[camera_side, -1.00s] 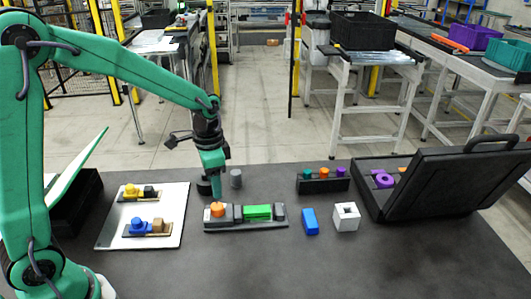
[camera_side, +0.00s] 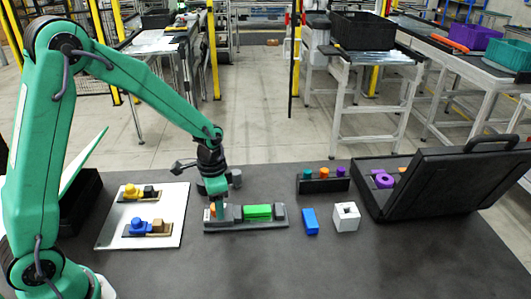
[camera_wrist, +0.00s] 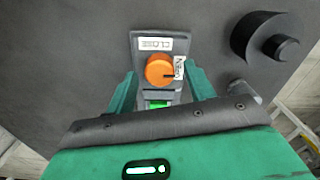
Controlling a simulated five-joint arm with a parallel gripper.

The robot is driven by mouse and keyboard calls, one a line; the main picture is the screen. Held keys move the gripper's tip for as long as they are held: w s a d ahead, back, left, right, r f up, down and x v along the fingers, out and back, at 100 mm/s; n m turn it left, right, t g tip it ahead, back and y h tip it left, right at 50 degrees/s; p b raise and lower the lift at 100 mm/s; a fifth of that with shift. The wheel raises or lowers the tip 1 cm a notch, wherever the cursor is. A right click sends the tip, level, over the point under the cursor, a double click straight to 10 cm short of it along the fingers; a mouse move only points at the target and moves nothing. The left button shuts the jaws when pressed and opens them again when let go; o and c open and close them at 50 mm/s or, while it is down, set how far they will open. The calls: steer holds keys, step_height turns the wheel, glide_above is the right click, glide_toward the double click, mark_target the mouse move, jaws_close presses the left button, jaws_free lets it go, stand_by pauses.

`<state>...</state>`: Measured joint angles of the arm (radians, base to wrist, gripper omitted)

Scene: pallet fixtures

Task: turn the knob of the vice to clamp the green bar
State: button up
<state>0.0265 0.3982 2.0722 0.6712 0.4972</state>
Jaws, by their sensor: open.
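The vice (camera_side: 280,222) is a grey fixture on the dark table in the side view. The green bar (camera_side: 257,211) lies in it, right of the orange knob (camera_side: 213,209). In the wrist view the knob (camera_wrist: 160,70) shows a dark pointer mark toward the "OPEN" label (camera_wrist: 179,68); a "CLOSE" label (camera_wrist: 154,44) is beyond it. Only a little of the green bar (camera_wrist: 158,104) shows there. My gripper (camera_wrist: 160,78) is open, with one finger on each side of the knob. I cannot tell whether the fingers touch it.
A dark round piece with a smaller cylinder (camera_wrist: 281,47) stands near the vice. A blue block (camera_side: 310,221) and a white block with a hole (camera_side: 346,217) are to the right. A white plate (camera_side: 112,229) with two small fixtures is left. The front table is clear.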

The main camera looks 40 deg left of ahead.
steer(key=shift+f, duration=0.2)
steer(key=c, duration=1)
steer(key=shift+o, duration=0.2)
